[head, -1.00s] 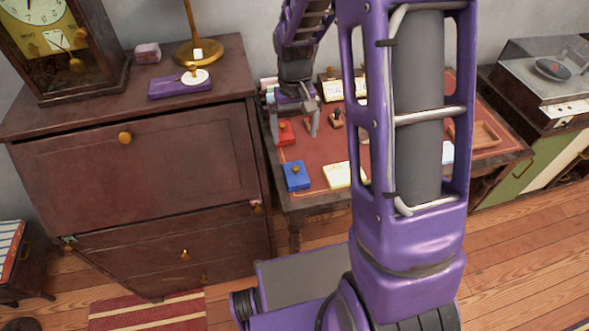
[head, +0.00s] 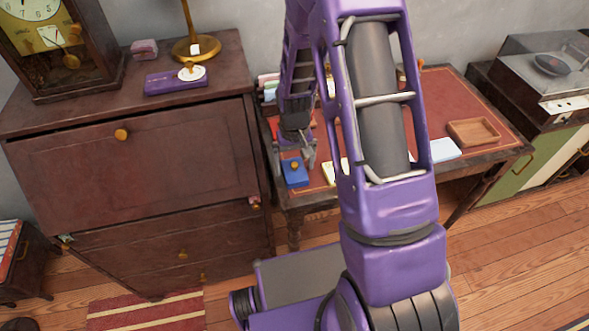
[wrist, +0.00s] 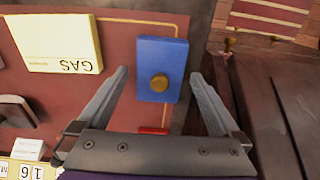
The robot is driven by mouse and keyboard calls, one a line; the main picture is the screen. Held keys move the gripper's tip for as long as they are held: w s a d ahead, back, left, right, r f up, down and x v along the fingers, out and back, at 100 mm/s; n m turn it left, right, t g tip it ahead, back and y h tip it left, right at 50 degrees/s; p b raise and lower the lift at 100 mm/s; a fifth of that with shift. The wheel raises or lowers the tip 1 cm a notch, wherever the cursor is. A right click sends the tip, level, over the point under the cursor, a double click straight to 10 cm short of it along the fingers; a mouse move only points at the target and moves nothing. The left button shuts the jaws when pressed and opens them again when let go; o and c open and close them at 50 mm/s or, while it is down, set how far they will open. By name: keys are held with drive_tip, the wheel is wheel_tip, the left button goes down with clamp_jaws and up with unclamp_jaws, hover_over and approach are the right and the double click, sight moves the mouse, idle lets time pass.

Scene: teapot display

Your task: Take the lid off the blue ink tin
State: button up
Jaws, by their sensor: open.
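The blue ink tin (head: 295,175) sits near the front left corner of the red-topped desk. Its blue lid with a round brass knob (wrist: 160,82) is on it in the wrist view. My gripper (head: 294,157) is above and just behind the tin in the head view. In the wrist view my gripper (wrist: 158,78) is open, its fingers on either side of the tin's near end, with nothing held. The fingers look apart from the tin; their height over it is hard to tell.
A cream GAS booklet (wrist: 58,44) lies beside the tin. A red object (wrist: 153,130) shows between the finger bases. A dark wooden bureau (head: 135,165) stands close on the left. A wooden tray (head: 473,132) sits on the desk's right side, with bare desktop behind it.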

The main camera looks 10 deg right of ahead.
drive_tip(key=c, duration=1.3)
